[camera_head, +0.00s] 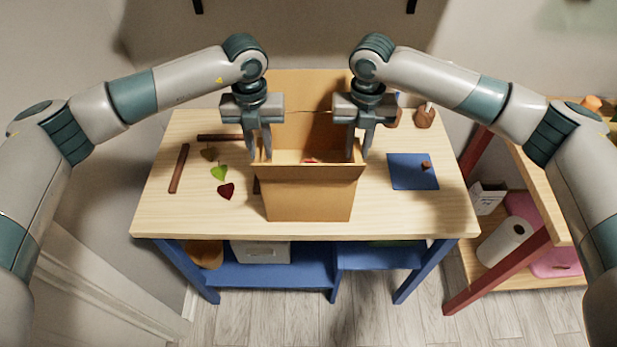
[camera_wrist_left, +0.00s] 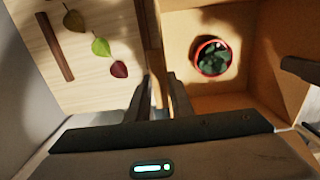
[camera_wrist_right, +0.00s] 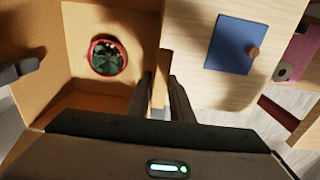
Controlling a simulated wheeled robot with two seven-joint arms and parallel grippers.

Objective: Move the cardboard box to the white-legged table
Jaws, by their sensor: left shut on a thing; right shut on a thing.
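The open cardboard box (camera_head: 310,195) stands upright at the middle of a wooden table (camera_head: 400,222) with blue legs; I cannot tell whether its base touches the top. My left gripper (camera_head: 260,152) is shut on the box's left wall, and my right gripper (camera_head: 361,152) is shut on its right wall. Inside the box is a small plant in a red pot, seen in the left wrist view (camera_wrist_left: 213,58) and the right wrist view (camera_wrist_right: 107,57). No white-legged table shows in these frames.
Left of the box lie leaf shapes (camera_head: 219,173) and dark strips (camera_head: 179,168). A blue mat (camera_head: 412,172) with a small brown piece lies right. A red-legged shelf unit (camera_head: 500,270) holding a paper roll (camera_head: 502,243) stands at right. Floor shows in front.

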